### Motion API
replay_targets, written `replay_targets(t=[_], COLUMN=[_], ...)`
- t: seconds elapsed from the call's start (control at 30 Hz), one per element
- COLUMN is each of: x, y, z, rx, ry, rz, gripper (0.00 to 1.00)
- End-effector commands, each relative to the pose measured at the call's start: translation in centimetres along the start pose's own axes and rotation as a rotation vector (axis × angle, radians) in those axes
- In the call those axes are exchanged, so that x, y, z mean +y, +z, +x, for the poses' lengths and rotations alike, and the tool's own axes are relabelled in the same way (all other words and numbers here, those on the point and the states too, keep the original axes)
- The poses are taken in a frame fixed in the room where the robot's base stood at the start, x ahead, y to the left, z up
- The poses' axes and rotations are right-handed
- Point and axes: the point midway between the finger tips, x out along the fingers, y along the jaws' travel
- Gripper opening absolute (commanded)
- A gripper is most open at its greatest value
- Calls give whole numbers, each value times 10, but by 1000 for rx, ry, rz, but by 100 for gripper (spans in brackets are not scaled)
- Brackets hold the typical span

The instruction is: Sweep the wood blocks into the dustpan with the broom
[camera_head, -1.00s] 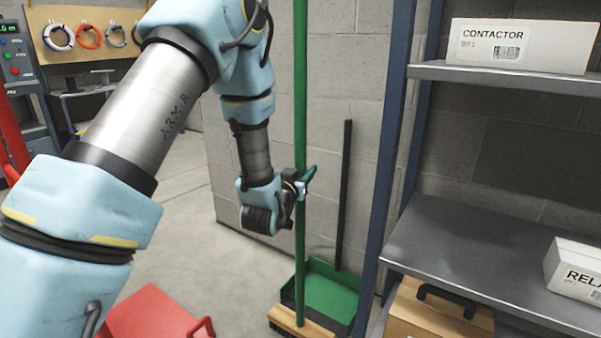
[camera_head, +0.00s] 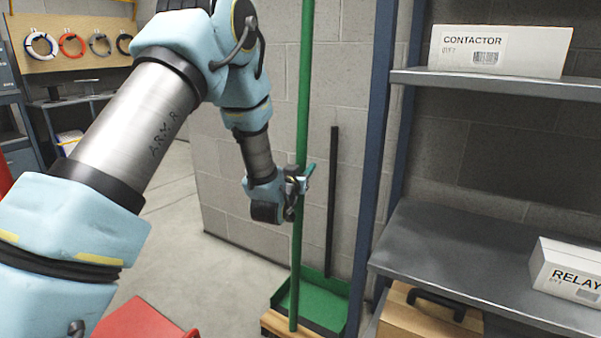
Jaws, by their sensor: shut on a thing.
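The broom has a long green handle (camera_head: 305,80) that stands nearly upright, with a wooden head (camera_head: 283,327) at the bottom edge of the view. My gripper (camera_head: 303,181) is shut on the handle at about mid-height. The green dustpan (camera_head: 325,300) stands on the floor against the block wall, just behind the broom head, with its black upright handle (camera_head: 333,200) to the right of the broom. The handle's lower end overlaps the pan in this view. I see no wood blocks.
A metal shelf rack (camera_head: 480,250) with a blue post (camera_head: 376,140) stands close on the right, holding a contactor box (camera_head: 500,50) and a relay box (camera_head: 568,268). A brown case (camera_head: 425,315) sits below. A red box (camera_head: 145,320) is at lower left. Grey floor (camera_head: 200,265) is open between.

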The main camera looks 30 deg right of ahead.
Motion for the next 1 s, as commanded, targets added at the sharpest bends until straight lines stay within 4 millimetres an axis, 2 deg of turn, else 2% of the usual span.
replay_targets(t=[1.0], x=[14], y=[-5], z=[67], rx=[9], ry=[1], rz=[-3], gripper=[0])
